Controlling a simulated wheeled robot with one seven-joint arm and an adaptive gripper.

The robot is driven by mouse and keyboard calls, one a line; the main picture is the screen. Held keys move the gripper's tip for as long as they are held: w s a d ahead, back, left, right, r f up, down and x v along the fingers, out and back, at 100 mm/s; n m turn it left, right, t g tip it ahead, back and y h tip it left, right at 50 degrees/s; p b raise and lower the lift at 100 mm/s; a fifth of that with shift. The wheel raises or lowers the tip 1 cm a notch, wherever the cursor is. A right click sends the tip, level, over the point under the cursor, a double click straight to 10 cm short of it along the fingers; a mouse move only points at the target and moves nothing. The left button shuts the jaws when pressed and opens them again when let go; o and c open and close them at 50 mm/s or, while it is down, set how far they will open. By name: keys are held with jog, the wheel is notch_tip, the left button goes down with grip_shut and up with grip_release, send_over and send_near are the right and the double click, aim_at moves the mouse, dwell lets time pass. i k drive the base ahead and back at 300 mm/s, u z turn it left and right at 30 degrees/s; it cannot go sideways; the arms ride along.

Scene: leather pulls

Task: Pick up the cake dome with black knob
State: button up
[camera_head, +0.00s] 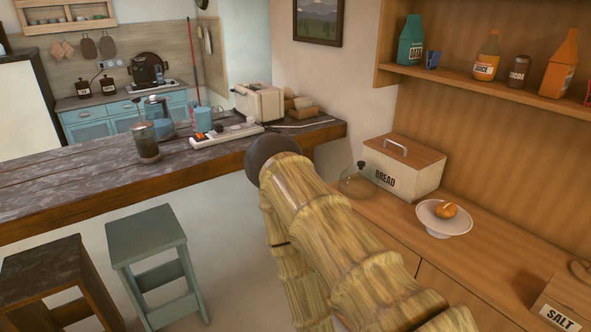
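The cake dome (357,183) is clear glass with a small black knob on top. It stands on the wooden counter (470,262), just left of the bread box and close to its front left corner. My arm crosses the middle of the view in front of the counter and comes close to the dome's lower left edge in the picture. My gripper does not show, so its distance from the dome cannot be told.
A wooden-lidded bread box (405,166) stands right of the dome. A white cake stand (443,219) holds a bun. A salt box (566,305) is at the lower right. A shelf (500,91) hangs above. Left are a dark table (70,190) and two stools.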

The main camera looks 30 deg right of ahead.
aim_at(360, 182)
jog(key=u, duration=0.2)
jog(key=i, duration=0.9)
jog(key=z, duration=0.7)
jog(key=i, duration=0.7)
jog(key=z, duration=0.65)
